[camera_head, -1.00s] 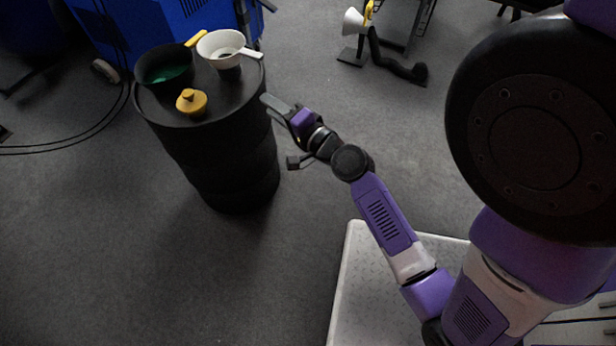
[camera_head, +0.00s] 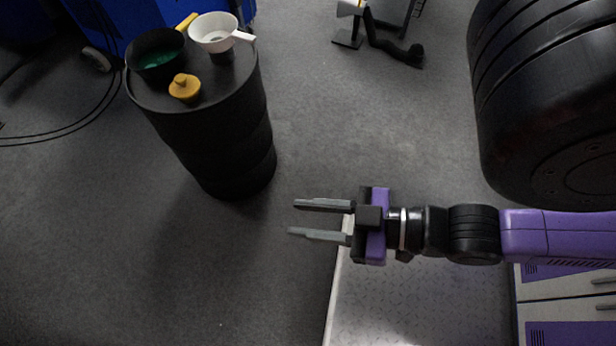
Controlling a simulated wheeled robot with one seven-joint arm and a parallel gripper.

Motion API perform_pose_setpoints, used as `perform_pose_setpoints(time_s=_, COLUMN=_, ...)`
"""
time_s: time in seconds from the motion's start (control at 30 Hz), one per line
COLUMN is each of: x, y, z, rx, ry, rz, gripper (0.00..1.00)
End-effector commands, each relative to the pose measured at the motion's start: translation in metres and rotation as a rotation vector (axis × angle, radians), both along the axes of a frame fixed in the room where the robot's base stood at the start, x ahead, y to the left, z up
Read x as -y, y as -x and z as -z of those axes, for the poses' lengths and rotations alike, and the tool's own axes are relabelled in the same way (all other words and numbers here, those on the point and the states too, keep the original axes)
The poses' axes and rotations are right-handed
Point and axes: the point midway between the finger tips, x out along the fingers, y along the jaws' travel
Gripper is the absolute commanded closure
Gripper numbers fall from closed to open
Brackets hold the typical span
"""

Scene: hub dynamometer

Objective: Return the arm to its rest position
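My gripper (camera_head: 307,219) is open and empty, its two grey fingers apart and pointing left over the bare floor. My purple and black arm (camera_head: 470,232) reaches in level from the right edge, above a grey textured platform (camera_head: 400,310). The gripper is well apart from the black drum (camera_head: 225,140) at the upper left. Nothing is between the fingers.
On the drum stand a black pan (camera_head: 158,55) with green inside, a white cup-like vessel (camera_head: 214,30) and a yellow knobbed piece (camera_head: 185,88). A black round object, my own or a tyre, fills the upper right. Open floor lies between drum and arm.

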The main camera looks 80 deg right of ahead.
Motion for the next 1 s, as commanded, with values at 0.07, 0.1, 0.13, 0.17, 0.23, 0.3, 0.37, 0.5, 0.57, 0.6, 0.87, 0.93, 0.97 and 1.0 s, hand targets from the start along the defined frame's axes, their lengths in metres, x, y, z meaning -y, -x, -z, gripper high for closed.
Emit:
perform_pose_setpoints(time_s=0.07, x=0.0, y=0.0, z=0.0, rx=0.0, ry=-0.002, rz=0.001, gripper=0.68)
perform_pose_setpoints(time_s=0.1, x=0.0, y=0.0, z=0.0, rx=0.0, ry=-0.001, rz=0.002, gripper=0.68)
perform_pose_setpoints(time_s=0.13, x=0.0, y=0.0, z=0.0, rx=0.0, ry=-0.002, rz=0.003, gripper=0.68)
perform_pose_setpoints(time_s=0.17, x=0.0, y=0.0, z=0.0, rx=0.0, ry=-0.002, rz=0.003, gripper=0.68)
perform_pose_setpoints(time_s=0.23, x=0.0, y=0.0, z=-0.002, rx=0.0, ry=-0.003, rz=0.003, gripper=0.68)
perform_pose_setpoints(time_s=0.3, x=0.0, y=0.0, z=-0.008, rx=0.0, ry=-0.003, rz=0.003, gripper=0.68)
perform_pose_setpoints(time_s=0.37, x=0.001, y=-0.001, z=-0.016, rx=0.0, ry=-0.003, rz=0.004, gripper=0.68)
perform_pose_setpoints(time_s=0.5, x=0.001, y=0.0, z=-0.045, rx=0.0, ry=-0.004, rz=0.004, gripper=0.68)
perform_pose_setpoints(time_s=0.57, x=0.001, y=0.0, z=-0.061, rx=0.0, ry=-0.004, rz=0.004, gripper=0.68)
perform_pose_setpoints(time_s=0.6, x=0.001, y=0.0, z=-0.072, rx=0.0, ry=-0.004, rz=0.004, gripper=0.68)
perform_pose_setpoints(time_s=0.87, x=0.001, y=-0.001, z=-0.147, rx=0.0, ry=-0.005, rz=0.004, gripper=0.68)
perform_pose_setpoints(time_s=0.93, x=0.001, y=0.0, z=-0.166, rx=0.0, ry=-0.005, rz=0.004, gripper=0.68)
perform_pose_setpoints(time_s=0.97, x=0.001, y=-0.001, z=-0.174, rx=0.0, ry=-0.005, rz=0.004, gripper=0.68)
perform_pose_setpoints(time_s=1.0, x=0.001, y=-0.001, z=-0.183, rx=0.0, ry=-0.005, rz=0.004, gripper=0.68)
